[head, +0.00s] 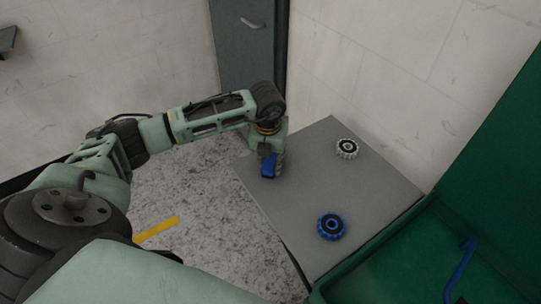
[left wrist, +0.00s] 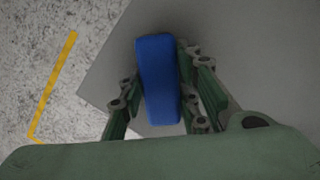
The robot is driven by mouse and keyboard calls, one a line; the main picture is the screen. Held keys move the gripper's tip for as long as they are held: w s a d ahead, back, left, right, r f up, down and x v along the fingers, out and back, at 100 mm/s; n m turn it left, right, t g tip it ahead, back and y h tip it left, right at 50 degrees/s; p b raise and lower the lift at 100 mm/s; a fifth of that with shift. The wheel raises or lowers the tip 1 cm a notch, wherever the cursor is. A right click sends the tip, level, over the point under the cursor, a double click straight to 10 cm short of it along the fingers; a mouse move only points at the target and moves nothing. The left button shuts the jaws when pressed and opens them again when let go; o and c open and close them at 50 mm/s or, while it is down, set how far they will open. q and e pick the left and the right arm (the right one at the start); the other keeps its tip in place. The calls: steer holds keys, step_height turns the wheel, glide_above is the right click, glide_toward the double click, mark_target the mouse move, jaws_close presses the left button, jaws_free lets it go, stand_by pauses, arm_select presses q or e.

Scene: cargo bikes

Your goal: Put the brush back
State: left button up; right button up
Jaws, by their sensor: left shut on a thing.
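My left gripper (head: 267,155) hangs over the near-left edge of the grey tabletop (head: 290,196). It is shut on a blue block-shaped thing, which I take to be the brush (head: 268,168). In the left wrist view the blue brush (left wrist: 157,78) lies lengthwise between the two fingers. Only its smooth blue side shows, and no bristles are visible. I cannot tell whether it touches the tabletop. My right gripper is not in view.
A blue toothed wheel (head: 332,226) and a pale toothed wheel (head: 347,148) lie on the tabletop. A green bin (head: 390,262) at the lower right has a blue bent thing (head: 460,268) in it. The tabletop's middle is clear. Walls and a grey door (head: 250,60) stand behind.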

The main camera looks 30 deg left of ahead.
mark_target(269, 162)
arm_select(q)
steer(key=shift+f, duration=0.15)
steer(key=o, duration=1.1)
steer(key=shift+r, duration=0.35)
step_height(269, 162, up, 12)
steer(key=s+b, duration=0.1)
steer(key=b, duration=0.1)
steer(key=shift+s+d+f, duration=0.2)
steer(key=shift+s+d, duration=0.15)
steer(key=shift+s, duration=0.05)
